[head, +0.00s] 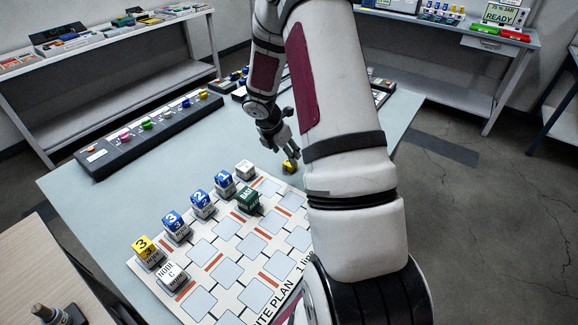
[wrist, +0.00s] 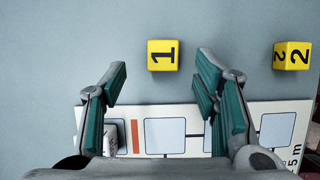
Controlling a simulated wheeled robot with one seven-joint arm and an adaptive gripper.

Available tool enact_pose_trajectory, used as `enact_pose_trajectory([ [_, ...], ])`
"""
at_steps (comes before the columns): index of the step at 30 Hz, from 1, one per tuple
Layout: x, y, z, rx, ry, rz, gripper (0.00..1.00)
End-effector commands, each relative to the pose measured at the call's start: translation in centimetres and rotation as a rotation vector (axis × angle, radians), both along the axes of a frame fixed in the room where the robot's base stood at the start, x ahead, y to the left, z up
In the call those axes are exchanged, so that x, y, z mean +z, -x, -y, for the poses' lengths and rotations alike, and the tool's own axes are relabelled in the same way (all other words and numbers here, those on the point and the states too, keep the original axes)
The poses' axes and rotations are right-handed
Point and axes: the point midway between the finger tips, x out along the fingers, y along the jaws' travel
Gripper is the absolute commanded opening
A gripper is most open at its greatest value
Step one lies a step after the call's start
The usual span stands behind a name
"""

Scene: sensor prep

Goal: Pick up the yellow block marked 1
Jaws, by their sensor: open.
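The yellow block marked 1 (wrist: 162,56) lies on the grey-blue table in the wrist view, just beyond the fingertips and roughly centred between them. My gripper (wrist: 160,76) is open and empty, with its green-padded fingers spread to either side. In the head view my gripper (head: 289,150) hangs over the table beyond the board, close to a yellow block (head: 290,167). The number on that block is too small to read there. A yellow block marked 2 (wrist: 292,56) lies apart to the right in the wrist view.
The white plan board (head: 228,250) with square cells holds several blue and white blocks, a green block (head: 248,199) and a yellow block marked 3 (head: 147,248). A dark rack (head: 150,140) lies at the table's left. Bare table (wrist: 60,50) surrounds block 1.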

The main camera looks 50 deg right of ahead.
Motion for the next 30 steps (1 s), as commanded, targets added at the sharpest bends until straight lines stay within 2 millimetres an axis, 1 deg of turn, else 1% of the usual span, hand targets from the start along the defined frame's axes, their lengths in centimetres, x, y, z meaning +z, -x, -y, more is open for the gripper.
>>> enact_pose_trajectory([
  [2, -0.5, 0.0, 0.2, 0.0, -0.001, -0.001, 0.55],
  [9, -3.7, 0.2, 1.4, 0.001, -0.001, -0.004, 0.55],
  [12, -4.6, 0.1, 1.7, 0.0, -0.001, -0.001, 0.55],
  [15, -4.9, 0.1, 1.9, 0.001, 0.0, 0.0, 0.55],
  [21, -4.9, 0.1, 1.9, 0.0, 0.0, 0.0, 0.55],
  [23, -4.9, 0.1, 1.9, 0.0, 0.0, 0.0, 0.41],
  [24, -4.9, 0.1, 1.9, 0.0, 0.0, 0.0, 0.32],
  [26, -4.9, 0.1, 1.9, 0.0, 0.0, 0.0, 0.19],
  [27, -4.9, 0.1, 1.9, 0.0, 0.0, 0.0, 0.1],
  [30, -4.9, 0.1, 1.9, 0.0, 0.0, 0.0, 0.1],
])
